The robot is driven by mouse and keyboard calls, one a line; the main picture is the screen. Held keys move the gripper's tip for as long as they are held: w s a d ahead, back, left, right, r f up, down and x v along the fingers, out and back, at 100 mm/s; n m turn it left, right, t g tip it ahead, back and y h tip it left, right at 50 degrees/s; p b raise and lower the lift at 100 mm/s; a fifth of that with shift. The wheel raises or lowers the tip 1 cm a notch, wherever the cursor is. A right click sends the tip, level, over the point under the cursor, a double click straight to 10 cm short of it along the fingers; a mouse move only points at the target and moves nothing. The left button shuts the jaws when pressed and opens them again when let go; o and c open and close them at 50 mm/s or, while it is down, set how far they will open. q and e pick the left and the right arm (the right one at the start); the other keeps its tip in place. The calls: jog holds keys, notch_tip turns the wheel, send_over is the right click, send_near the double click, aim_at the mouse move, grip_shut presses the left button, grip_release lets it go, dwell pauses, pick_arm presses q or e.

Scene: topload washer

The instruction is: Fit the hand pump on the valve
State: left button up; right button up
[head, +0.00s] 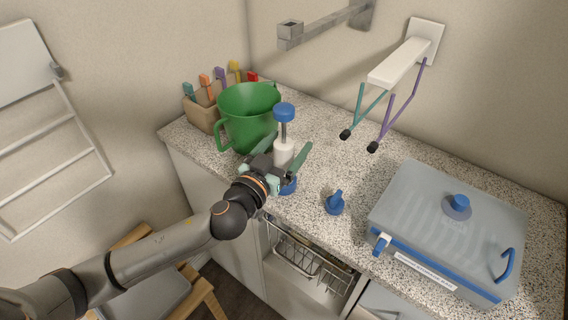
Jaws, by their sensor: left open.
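The hand pump (284,149) stands upright on the speckled counter, with a blue knob on top, a grey rod, a white body and a blue foot. My left gripper (282,154) is open at the pump, one green finger on each side of its white body. The gripper partly hides the lower pump, and I cannot tell whether the fingers touch it. The blue round valve (458,203) sits on the grey lid of the box (425,222) at the right. My right gripper is not in view.
A green jug (245,118) stands close behind the pump, beside a box of coloured clips (204,112). A small blue part (334,203) lies between pump and grey box. A white wall rack (400,66) with hanging rods overhangs the back. The counter's middle (325,140) is clear.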

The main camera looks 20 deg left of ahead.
pick_arm(q)
jog(key=shift+w+d, duration=0.15)
jog(key=shift+w, duration=0.7)
grip_shut()
dwell(0.4)
